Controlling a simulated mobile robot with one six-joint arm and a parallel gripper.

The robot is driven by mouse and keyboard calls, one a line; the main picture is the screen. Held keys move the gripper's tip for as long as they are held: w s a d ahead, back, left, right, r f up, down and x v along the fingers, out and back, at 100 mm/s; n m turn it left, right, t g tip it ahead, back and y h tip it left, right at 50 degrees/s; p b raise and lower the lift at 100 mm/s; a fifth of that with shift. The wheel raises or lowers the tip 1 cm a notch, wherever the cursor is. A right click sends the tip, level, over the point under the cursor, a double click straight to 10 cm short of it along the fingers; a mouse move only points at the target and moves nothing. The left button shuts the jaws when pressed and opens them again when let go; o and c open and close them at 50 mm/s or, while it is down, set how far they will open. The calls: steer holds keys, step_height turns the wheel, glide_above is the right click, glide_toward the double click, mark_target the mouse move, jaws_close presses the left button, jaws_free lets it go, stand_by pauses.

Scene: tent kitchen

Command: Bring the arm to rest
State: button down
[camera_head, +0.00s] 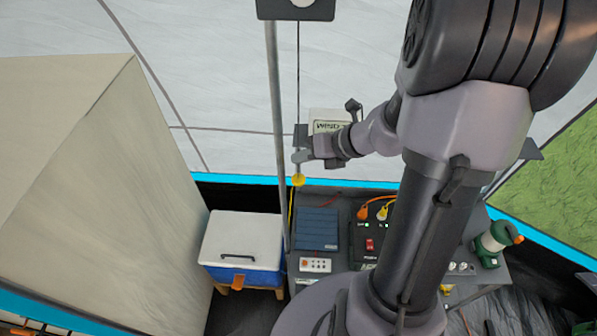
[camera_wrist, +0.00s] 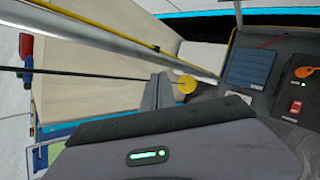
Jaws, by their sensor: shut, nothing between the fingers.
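My arm reaches out from the lower right over the table in the head view. My gripper (camera_head: 302,156) is shut and empty, raised above the table's back edge. It is close to a thin dark pull cord (camera_head: 298,75) with a yellow ball (camera_head: 298,180) at its lower end. The ball appears just below the fingertips in the head view. In the wrist view the grey fingers (camera_wrist: 158,92) show beside the cord (camera_wrist: 90,73) and the yellow ball (camera_wrist: 187,85). I cannot tell whether the fingers touch the cord.
A metal pole (camera_head: 277,120) stands just left of my gripper. A blue and white cooler (camera_head: 243,240) stands left.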

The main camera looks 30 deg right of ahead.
steer(key=shift+a+f, duration=0.1)
steer(key=shift+f, duration=0.1)
steer(key=s+a+f+n+g+b, duration=0.1)
steer(key=s+a+f+n+b, duration=0.3)
steer(key=a+f+n+b, duration=0.55)
steer(key=s+a+f+n+g+b, duration=0.2)
steer(key=s+a+f+n+b, duration=0.3)
steer(key=n+b, duration=0.75)
steer(key=s+a+f+n+t+h+b, duration=0.1)
steer(key=s+a+f+n+h+b, duration=0.1)
steer(key=s+f+n+b, duration=0.5)
steer(key=shift+s+f+n+h+b, duration=0.15)
steer(key=shift+f+n+h+b, duration=0.5)
steer(key=shift+n+b, duration=3)
steer(key=shift+f+m+y+b, duration=0.25)
steer(key=shift+m+b, duration=0.75)
steer(key=shift+m, duration=0.05)
